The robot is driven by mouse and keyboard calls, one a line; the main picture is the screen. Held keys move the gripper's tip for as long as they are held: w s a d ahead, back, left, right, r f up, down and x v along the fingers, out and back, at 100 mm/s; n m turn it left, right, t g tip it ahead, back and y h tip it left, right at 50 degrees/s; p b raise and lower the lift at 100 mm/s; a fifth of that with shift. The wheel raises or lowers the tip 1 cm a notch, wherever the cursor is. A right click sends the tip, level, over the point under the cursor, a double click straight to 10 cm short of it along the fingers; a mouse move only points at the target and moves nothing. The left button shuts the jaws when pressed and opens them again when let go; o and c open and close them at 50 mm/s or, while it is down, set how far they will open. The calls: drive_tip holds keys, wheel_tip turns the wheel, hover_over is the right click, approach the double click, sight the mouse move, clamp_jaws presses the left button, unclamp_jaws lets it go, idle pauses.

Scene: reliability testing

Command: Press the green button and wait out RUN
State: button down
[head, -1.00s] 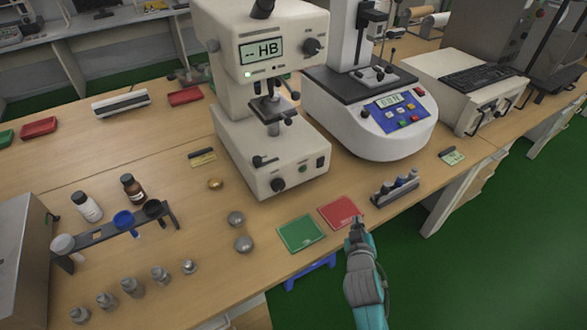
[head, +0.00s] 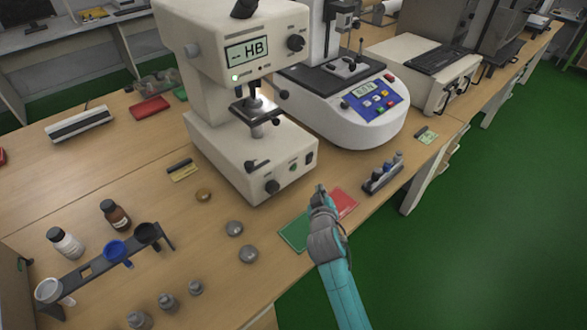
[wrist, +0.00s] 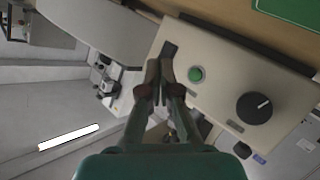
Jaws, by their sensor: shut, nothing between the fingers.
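The cream hardness tester (head: 225,150) shows "-- HB" on its display (head: 247,52), with a small green lamp (head: 235,77) lit. The round green button (head: 293,167) is on the front of its base, between a black knob (head: 271,187) and a dark rocker switch (head: 309,157). In the wrist view, the green button (wrist: 196,74) lies just right of my fingertips, with the knob (wrist: 254,107) farther right. My gripper (head: 319,188) is shut and empty, in front of the tester's base and apart from the button.
A red mat (head: 345,203) and a green mat (head: 293,236) lie below my gripper. A rack of dark pieces (head: 383,173) stands to the right. A white machine with a blue panel (head: 375,97) is behind it. Round metal blocks (head: 234,228) lie to the left.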

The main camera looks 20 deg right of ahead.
drive_tip(key=shift+w+a, duration=0.4)
drive_tip(key=shift+w, duration=0.9)
drive_tip(key=shift+w+a, duration=0.4)
drive_tip(key=shift+w, duration=0.95)
drive_tip(key=shift+w+a, duration=0.4)
drive_tip(key=shift+w, duration=0.9)
drive_tip(key=shift+w+a, duration=0.15)
drive_tip(key=shift+w, duration=0.25)
drive_tip(key=shift+w+a, duration=0.1)
drive_tip(key=shift+w, duration=0.25)
drive_tip(key=shift+s, duration=0.15)
drive_tip(key=shift+s+d, duration=0.25)
drive_tip(key=shift+s, duration=0.4)
drive_tip(key=shift+s, duration=0.1)
drive_tip(key=shift+s+d, duration=0.25)
drive_tip(key=shift+s, duration=0.5)
drive_tip(key=shift+s+d, duration=0.25)
drive_tip(key=shift+s, duration=0.5)
drive_tip(key=shift+s+d, duration=0.25)
drive_tip(key=shift+s, duration=0.5)
